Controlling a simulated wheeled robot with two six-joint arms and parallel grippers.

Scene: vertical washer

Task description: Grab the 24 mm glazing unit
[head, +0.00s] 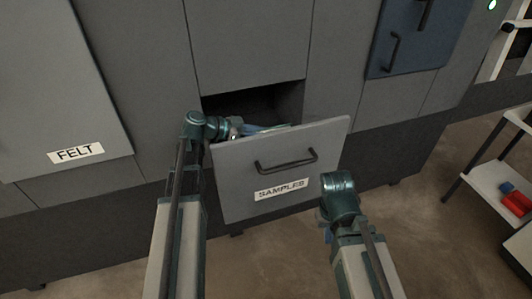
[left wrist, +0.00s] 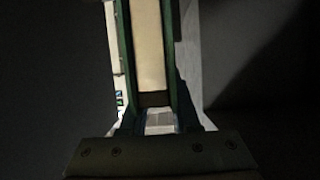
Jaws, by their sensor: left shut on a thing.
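The drawer labelled SAMPLES (head: 235,175) is pulled out of the grey cabinet. Pale blue, glassy pieces (head: 265,128) show just over its front panel; most of its inside is hidden. My left gripper (head: 234,130) reaches into the drawer at its left side, its fingertips largely hidden. In the left wrist view, a thick piece with green edges and a beige middle (left wrist: 150,50) stands edge-on between the fingers, and the gripper is shut on it. It looks like a glazing unit; its thickness cannot be read. My right gripper (head: 335,205) is in front of the drawer's right side, its fingertips unclear.
A FELT panel (head: 60,100) is at the left and a blue door with a handle (head: 410,45) at the upper right. A white shelf cart (head: 495,180) with red and blue items (head: 516,203) stands at the right. The floor before the cabinet is clear.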

